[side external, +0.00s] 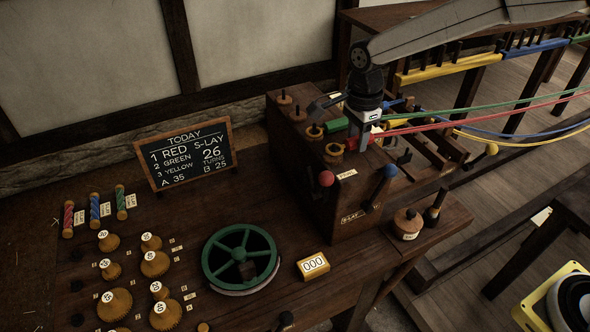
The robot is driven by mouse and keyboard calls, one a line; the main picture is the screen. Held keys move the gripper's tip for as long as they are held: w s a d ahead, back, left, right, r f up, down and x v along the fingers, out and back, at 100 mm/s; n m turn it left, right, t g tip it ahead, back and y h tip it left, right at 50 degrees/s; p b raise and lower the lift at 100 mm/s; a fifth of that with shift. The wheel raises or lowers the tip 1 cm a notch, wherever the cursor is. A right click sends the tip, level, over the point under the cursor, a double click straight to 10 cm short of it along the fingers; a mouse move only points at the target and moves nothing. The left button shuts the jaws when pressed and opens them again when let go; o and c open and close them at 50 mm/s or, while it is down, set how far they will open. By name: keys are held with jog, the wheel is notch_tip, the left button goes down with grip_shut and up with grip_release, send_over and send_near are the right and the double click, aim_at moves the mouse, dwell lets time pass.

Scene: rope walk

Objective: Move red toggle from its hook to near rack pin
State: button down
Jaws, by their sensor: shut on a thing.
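My gripper (366,138) points down over the top of the dark wooden headstock box (318,192). It is shut on the red toggle (377,130), a small red piece at the end of the red rope (480,116). The gripper hides most of the toggle, and I cannot tell whether it touches a hook. The red rope runs from it to the right, beside a green rope (470,107). Hooks and pins on the box top are partly hidden by my gripper; which one is the near rack pin I cannot tell.
A green block (335,125) and brass-coloured round pieces (334,152) sit close left of my gripper.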

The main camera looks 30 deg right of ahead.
jog(key=shift+f, duration=0.15)
dwell(0.7)
jog(key=shift+c, duration=1.5)
grip_release()
jog(key=shift+r, duration=4)
jog(key=shift+d, duration=0.1)
